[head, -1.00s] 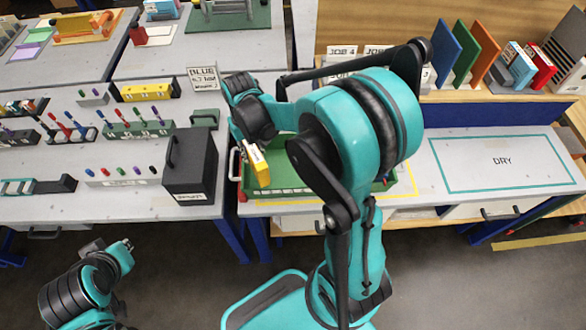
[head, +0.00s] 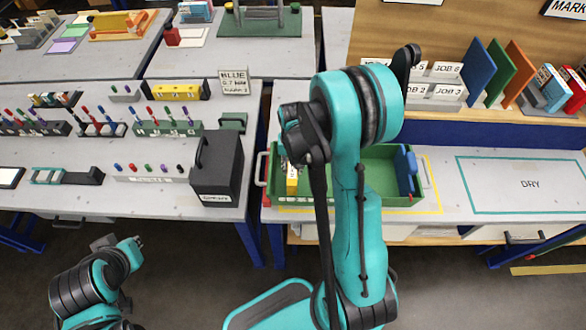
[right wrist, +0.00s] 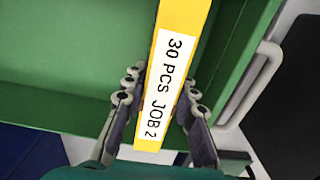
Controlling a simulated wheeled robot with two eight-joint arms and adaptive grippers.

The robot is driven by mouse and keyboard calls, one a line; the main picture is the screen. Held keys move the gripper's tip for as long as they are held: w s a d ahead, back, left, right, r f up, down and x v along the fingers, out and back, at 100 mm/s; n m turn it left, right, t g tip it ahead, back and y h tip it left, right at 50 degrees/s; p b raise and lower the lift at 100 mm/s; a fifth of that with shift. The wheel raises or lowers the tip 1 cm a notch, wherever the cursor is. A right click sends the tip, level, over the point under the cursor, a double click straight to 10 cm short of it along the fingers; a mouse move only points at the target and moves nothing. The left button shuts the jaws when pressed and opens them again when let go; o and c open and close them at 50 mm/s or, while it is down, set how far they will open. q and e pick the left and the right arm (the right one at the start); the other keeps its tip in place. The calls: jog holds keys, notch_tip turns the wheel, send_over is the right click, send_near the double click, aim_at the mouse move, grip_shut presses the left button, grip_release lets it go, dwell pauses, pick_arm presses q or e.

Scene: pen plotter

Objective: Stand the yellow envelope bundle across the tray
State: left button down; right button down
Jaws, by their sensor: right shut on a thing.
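The yellow envelope bundle (head: 292,183) is upright at the left end of the green tray (head: 375,160). In the right wrist view the bundle (right wrist: 172,60) shows a white label reading "30 PCS JOB 2". My right gripper (right wrist: 160,97) is shut on it, one finger on each side. The tray's green floor and wall (right wrist: 60,60) lie behind it. I cannot tell whether the bundle touches the tray floor. My right arm hides the middle of the tray in the head view. My left gripper (head: 104,243) is low at the left, away from the tray; its fingers are unclear.
A blue upright piece (head: 406,172) stands at the tray's right end. A black box (head: 217,170) stands on the table to the left. A clear area marked DRY (head: 530,184) lies to the right. Job-labelled holders (head: 436,92) and coloured boards (head: 478,72) stand behind.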

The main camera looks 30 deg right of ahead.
jog(key=shift+f, duration=0.15)
jog(key=c, duration=1.2)
grip_release()
